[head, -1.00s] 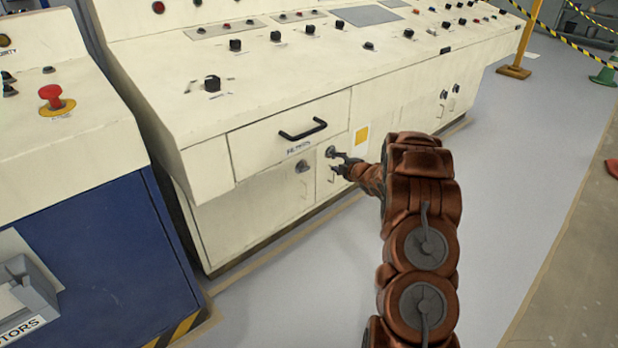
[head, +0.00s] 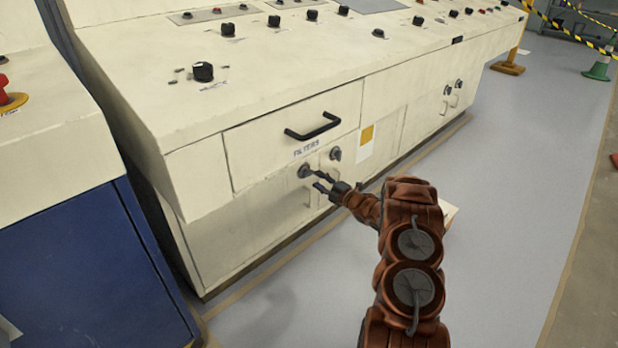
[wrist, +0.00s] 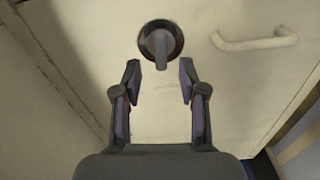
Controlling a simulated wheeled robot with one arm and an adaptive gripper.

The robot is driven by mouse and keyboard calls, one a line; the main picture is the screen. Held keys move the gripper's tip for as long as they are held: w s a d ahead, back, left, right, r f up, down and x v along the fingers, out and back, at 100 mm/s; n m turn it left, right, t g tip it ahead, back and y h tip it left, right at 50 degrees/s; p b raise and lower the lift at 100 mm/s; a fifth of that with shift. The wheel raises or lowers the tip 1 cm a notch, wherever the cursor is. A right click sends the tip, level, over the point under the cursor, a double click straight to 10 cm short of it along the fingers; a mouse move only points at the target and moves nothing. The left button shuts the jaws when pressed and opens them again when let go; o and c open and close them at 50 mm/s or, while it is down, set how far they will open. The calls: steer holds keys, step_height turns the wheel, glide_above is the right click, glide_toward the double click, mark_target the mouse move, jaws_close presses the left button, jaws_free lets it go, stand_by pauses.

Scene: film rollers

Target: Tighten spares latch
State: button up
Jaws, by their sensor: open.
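Two dark round latches are on the lower doors of the cream console, a left latch (head: 304,171) and a right latch (head: 335,154). I can read no "spares" label on either. My gripper (head: 323,181) is open and empty, just in front of the left latch. In the wrist view, a latch (wrist: 160,44) with a grey lever pointing down sits just beyond and between the open fingertips (wrist: 160,72). The fingers appear apart from it. A cream bar handle (wrist: 255,41) is to its right on the panel.
A drawer marked FILTERS with a black handle (head: 313,126) is above the latches. A yellow and white label (head: 367,141) is right of them. A blue cabinet (head: 85,260) stands at the left. Grey floor (head: 530,160) is clear at the right.

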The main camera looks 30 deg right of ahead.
mark_target(310, 175)
steer(key=shift+b+x, duration=0.6)
steer(key=shift+x, duration=1.8)
steer(key=shift+c, duration=0.2)
jaws_close()
